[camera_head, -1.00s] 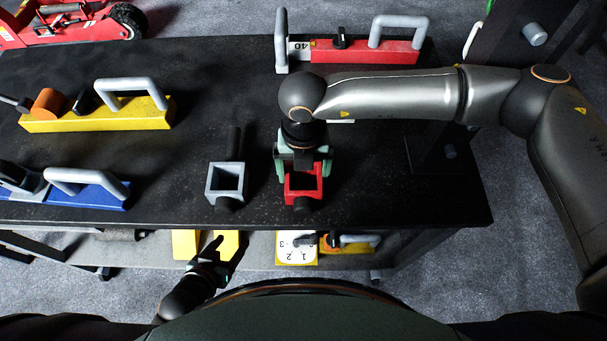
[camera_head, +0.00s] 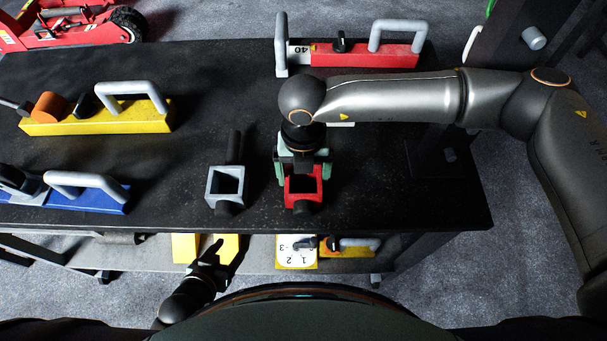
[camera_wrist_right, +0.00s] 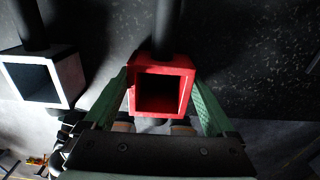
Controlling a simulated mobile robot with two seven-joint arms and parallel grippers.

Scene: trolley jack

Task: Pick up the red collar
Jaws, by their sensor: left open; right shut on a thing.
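The red collar (camera_head: 303,186) is a square, hollow red block near the front edge of the dark table, with black knobs or rods at its ends. My right gripper (camera_head: 303,170) reaches down over it and is shut on it, one green finger on each side. In the right wrist view the red collar (camera_wrist_right: 162,88) sits between the two green fingers of the right gripper (camera_wrist_right: 165,100). Whether it touches the table is hard to tell. My left gripper (camera_head: 212,253) is open and empty, low in front of the table's front edge.
A grey collar (camera_head: 226,184) stands just left of the red one. Yellow (camera_head: 97,112), blue (camera_head: 75,193) and red (camera_head: 365,53) handled tools lie on the table (camera_head: 200,75). A lower shelf (camera_head: 150,255) holds yellow items. A red trolley jack (camera_head: 75,25) is at back left.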

